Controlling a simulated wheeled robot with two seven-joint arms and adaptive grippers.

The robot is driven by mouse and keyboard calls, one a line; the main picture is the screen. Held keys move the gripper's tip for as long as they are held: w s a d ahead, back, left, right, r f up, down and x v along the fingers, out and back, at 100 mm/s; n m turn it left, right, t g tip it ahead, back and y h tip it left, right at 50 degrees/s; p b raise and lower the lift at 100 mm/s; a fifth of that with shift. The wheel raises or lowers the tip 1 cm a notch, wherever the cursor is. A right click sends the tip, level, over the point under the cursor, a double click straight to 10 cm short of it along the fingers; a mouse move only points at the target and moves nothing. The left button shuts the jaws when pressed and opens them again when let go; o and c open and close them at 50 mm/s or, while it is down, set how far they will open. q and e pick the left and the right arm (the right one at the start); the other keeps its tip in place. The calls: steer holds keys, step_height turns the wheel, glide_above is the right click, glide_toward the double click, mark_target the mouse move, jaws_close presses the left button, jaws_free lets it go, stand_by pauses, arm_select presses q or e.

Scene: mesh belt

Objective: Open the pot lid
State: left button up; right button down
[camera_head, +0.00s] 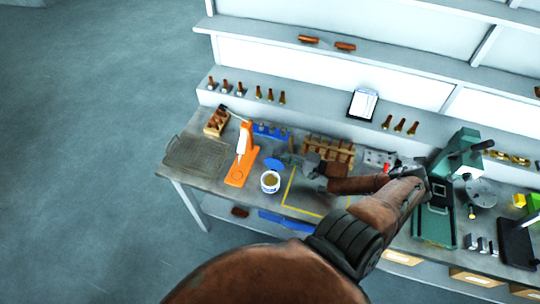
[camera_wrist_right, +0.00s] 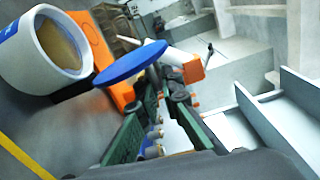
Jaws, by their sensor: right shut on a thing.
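The pot (camera_head: 270,188) is a small white tub with a blue band, standing on the workbench. Its top is open and tan contents show inside; it also shows at the upper left of the right wrist view (camera_wrist_right: 22,68). The round blue lid (camera_head: 273,164) is off the pot, apart from its rim. My left gripper is not in view.
An orange stand (camera_head: 238,172) is left of the pot, with a wire mesh mat (camera_head: 195,153) farther left. A yellow outline (camera_head: 287,200) marks the bench right of the pot. A wooden rack (camera_head: 330,149) stands behind my right arm, and a green machine (camera_head: 437,225) is at right.

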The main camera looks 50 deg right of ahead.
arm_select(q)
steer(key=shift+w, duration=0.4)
arm_select(e)
steer(key=c, duration=2.2)
jaws_free()
steer(key=shift+s, duration=0.1)
steer(key=shift+o, duration=0.4)
steer(key=shift+s, duration=0.1)
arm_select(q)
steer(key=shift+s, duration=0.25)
arm_select(e)
steer(key=v, duration=1.1)
steer(key=shift+s+d, duration=0.2)
steer(key=shift+s, duration=0.1)
